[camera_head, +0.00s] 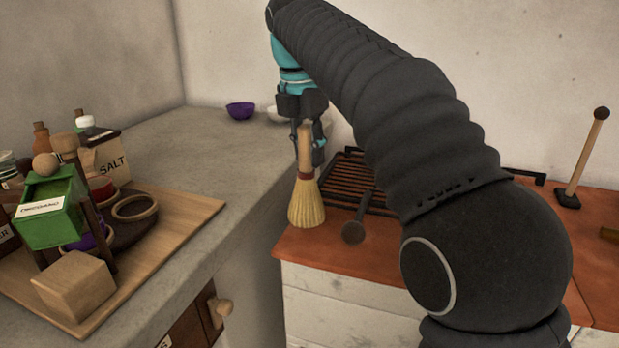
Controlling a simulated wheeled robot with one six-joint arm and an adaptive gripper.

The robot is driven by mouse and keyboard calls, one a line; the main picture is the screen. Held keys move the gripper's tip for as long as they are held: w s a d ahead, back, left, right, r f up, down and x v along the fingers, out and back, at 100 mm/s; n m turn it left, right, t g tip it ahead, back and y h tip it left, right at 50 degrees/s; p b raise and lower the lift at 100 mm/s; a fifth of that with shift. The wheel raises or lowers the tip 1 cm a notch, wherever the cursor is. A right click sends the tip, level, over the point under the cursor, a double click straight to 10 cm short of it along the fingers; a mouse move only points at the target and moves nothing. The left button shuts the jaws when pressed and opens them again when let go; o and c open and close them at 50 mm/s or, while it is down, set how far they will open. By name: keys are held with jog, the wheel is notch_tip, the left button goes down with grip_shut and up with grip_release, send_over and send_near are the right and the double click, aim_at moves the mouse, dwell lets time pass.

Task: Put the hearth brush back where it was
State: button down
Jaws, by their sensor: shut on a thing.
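The hearth brush (307,204) has a wooden handle and a flared straw-coloured bristle head. My gripper (307,150) is shut on its handle. The brush hangs roughly upright with the bristles down, in front of the black grill rack (345,182), near the left front corner of the reddish-brown worktop (330,249). I cannot tell whether the bristles touch the worktop. My arm hides part of the rack and the worktop behind it.
A grey counter (215,150) on the left bears a wooden board (185,222) with a salt box (112,160), a green oregano box (52,212) and jars. A purple bowl (240,110) stands at the back. A dark round-headed tool (354,231) lies by the rack. A wooden-handled tool (584,155) stands at right.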

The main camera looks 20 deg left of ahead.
aim_at(309, 175)
jog(key=shift+f+b, duration=0.8)
jog(key=shift+f, duration=1.75)
jog(key=c, duration=0.9)
grip_release()
jog(key=shift+s+a+r+p, duration=0.1)
jog(key=shift+s+r+p, duration=0.2)
jog(key=shift+r, duration=1)
jog(key=shift+s+a+r+p, duration=0.1)
jog(key=shift+r+p, duration=0.3)
jog(key=shift+r, duration=0.85)
jog(key=shift+s+a+r+p, duration=0.15)
jog(key=shift+r+p, duration=0.2)
jog(key=shift+r, duration=0.95)
jog(key=shift+d, duration=0.1)
